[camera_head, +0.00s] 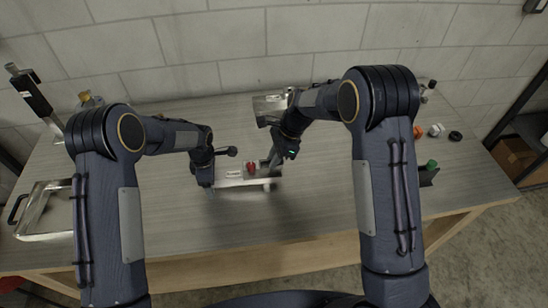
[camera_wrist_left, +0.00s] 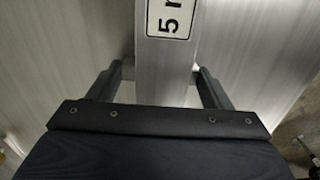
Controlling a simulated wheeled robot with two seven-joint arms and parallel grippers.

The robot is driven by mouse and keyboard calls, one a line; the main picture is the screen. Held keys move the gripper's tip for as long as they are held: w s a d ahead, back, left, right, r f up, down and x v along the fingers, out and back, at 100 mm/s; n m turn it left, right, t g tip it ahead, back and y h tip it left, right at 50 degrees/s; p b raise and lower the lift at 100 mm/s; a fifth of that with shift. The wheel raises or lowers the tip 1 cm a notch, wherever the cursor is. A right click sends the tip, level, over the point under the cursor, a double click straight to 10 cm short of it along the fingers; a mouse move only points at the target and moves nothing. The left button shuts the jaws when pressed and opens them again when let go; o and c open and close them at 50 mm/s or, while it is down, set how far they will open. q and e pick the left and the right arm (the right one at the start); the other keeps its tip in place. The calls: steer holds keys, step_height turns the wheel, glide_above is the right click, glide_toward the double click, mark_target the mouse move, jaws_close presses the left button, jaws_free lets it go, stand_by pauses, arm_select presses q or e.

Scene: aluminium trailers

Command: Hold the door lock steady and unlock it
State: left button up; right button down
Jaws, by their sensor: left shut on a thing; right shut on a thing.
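The door lock (camera_head: 234,182) is a long silvery metal piece on the table, with a white label and a red part (camera_head: 251,168) on it. My left gripper (camera_head: 212,180) is at its left end. In the left wrist view the fingers of my left gripper (camera_wrist_left: 160,88) stand on both sides of the metal body of the door lock (camera_wrist_left: 160,60), below a label with a 5. My right gripper (camera_head: 272,162) reaches down to the lock's right end, just right of the red part, and is shut on a part there. Its fingertips are small and partly hidden.
A metal box-like part (camera_head: 268,108) stands behind the lock. A metal tray (camera_head: 42,228) lies at the left edge of the table (camera_head: 310,212). Small orange, white and black items (camera_head: 436,130) lie at the right. The table front is clear.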

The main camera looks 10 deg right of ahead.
steer(key=n+g, duration=0.1)
steer(key=n, duration=0.2)
steer(key=shift+w+n+h, duration=0.15)
steer(key=shift+n+h, duration=0.15)
steer(key=n+g, duration=0.1)
steer(key=n, duration=0.1)
steer(key=n+h, duration=0.1)
steer(key=n, duration=0.1)
steer(key=shift+w+n+g, duration=0.1)
steer(key=shift+n+g, duration=0.2)
steer(key=shift+g, duration=0.1)
steer(key=n+h, duration=0.1)
steer(key=n, duration=0.3)
steer(key=shift+a+g, duration=0.15)
steer(key=shift+g, duration=0.25)
steer(key=shift+a+n+h, duration=0.1)
steer(key=shift+n+h, duration=0.8)
steer(key=shift+n, duration=1.2)
steer(key=c, duration=1.4)
jaws_free()
steer(key=shift+o, duration=0.2)
